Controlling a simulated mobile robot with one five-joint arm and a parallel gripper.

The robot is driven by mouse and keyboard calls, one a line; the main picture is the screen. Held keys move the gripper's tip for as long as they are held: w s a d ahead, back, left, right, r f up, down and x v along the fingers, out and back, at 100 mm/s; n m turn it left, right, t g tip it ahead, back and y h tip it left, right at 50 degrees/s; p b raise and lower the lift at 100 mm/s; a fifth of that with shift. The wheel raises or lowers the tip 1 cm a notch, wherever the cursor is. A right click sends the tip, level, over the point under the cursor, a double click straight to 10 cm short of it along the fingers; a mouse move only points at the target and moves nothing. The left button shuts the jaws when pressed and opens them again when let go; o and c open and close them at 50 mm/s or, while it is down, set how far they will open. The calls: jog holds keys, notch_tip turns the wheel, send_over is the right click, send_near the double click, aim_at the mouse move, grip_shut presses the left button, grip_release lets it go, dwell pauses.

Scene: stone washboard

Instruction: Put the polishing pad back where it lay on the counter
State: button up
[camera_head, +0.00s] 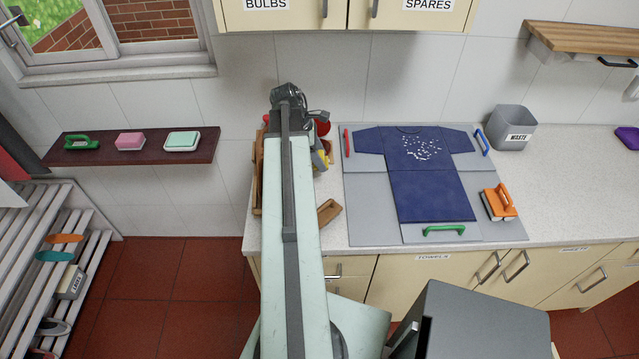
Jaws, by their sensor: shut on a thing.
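My gripper (317,115) is at the far end of my raised arm, over the back left of the counter (555,185). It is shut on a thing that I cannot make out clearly. A small dark red thing (323,128) shows just below the fingers; I cannot tell whether it is held or stands behind. I cannot tell for sure which thing is the polishing pad. A block with an orange handle and a grey and white base (498,204) sits at the right edge of the grey folding board (375,210).
A dark blue shirt (430,190) lies on the board. A wooden block (328,211) and partly hidden wooden holder (257,170) are at the counter's left. A grey WASTE bin (511,128) stands behind. A wall shelf (190,155) holds small blocks. The counter right of the board is mostly clear.

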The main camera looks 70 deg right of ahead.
aim_at(325, 184)
notch_tip(325, 184, down, 10)
jog(key=b, duration=0.8)
jog(key=shift+r+b, duration=0.15)
jog(key=shift+b, duration=0.15)
jog(key=shift+r, duration=0.2)
jog(key=shift+f, duration=0.15)
jog(key=o, duration=1.4)
jog(key=shift+o, duration=0.2)
jog(key=shift+r+p, duration=0.4)
jog(key=shift+p, duration=0.05)
jog(key=p+v, duration=1)
jog(key=v, duration=0.1)
jog(key=shift+w+r+p, duration=0.2)
jog(key=shift+p, duration=0.1)
